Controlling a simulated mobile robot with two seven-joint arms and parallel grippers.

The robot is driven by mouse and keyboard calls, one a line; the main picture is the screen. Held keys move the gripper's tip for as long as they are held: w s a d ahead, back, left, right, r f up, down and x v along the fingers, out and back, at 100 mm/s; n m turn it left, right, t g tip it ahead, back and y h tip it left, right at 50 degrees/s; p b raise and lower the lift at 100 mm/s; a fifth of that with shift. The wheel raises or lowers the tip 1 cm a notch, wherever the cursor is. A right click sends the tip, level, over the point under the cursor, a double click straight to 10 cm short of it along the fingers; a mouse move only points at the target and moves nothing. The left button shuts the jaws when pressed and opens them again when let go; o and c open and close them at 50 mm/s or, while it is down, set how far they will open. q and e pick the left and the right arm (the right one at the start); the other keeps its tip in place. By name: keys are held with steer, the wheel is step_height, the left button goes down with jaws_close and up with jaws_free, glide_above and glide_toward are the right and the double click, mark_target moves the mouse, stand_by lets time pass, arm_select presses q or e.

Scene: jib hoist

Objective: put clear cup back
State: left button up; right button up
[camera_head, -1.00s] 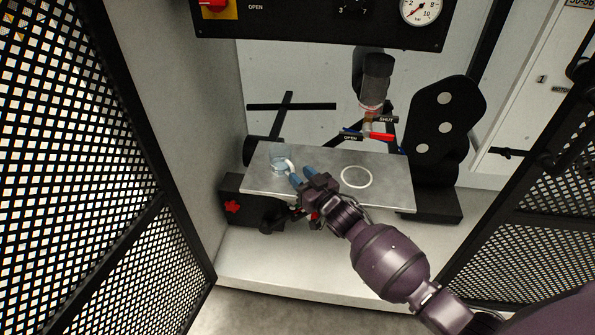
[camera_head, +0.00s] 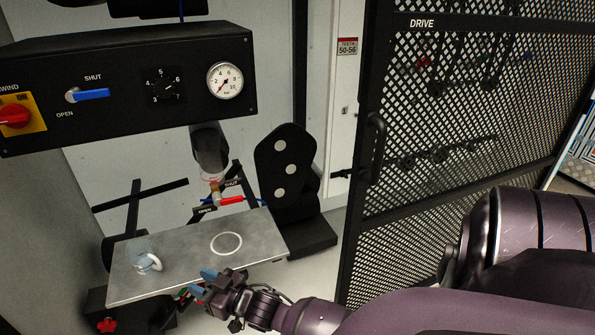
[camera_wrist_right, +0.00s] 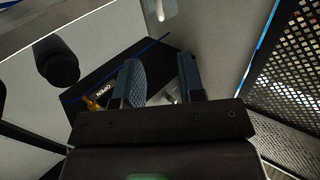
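The clear cup (camera_head: 139,248) stands upright on the left part of the grey metal shelf (camera_head: 180,268), its white handle (camera_head: 149,263) facing right and front. A white ring mark (camera_head: 226,244) lies on the shelf to the right of the cup, with nothing on it. My right gripper (camera_head: 202,281), with blue fingers, is at the shelf's front edge, right of the cup and apart from it. In the right wrist view its fingers (camera_wrist_right: 161,82) are spread with nothing held between them. My left gripper is not in view.
A black control panel (camera_head: 130,85) with a gauge hangs above the shelf. A pipe with a red-handled valve (camera_head: 230,200) comes down behind the ring mark. A black bracket (camera_head: 285,170) stands at the shelf's right. A mesh door (camera_head: 440,130) is further right.

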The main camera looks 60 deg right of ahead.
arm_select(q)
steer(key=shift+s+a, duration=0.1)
arm_select(e)
steer(key=s+f+g+h, duration=0.1)
steer(key=s+f+g, duration=0.2)
steer(key=s, duration=1.2)
steer(key=s+f+g+h, duration=0.1)
steer(key=s+f+g, duration=0.2)
steer(key=s, duration=1.3)
steer(key=shift+a+f+m+g+h, duration=0.2)
steer(key=shift+a+m+g+h, duration=0.15)
steer(key=shift+g, duration=0.45)
steer(key=shift+d, duration=0.1)
arm_select(q)
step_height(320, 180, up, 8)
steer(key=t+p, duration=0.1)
steer(key=p, duration=0.7)
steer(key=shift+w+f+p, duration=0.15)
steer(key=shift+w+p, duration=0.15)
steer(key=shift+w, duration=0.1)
arm_select(e)
step_height(320, 180, up, 7)
steer(key=t, duration=0.1)
steer(key=shift+r, duration=0.15)
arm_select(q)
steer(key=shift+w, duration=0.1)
arm_select(e)
steer(key=shift+w+r, duration=0.35)
steer(key=shift+w, duration=0.2)
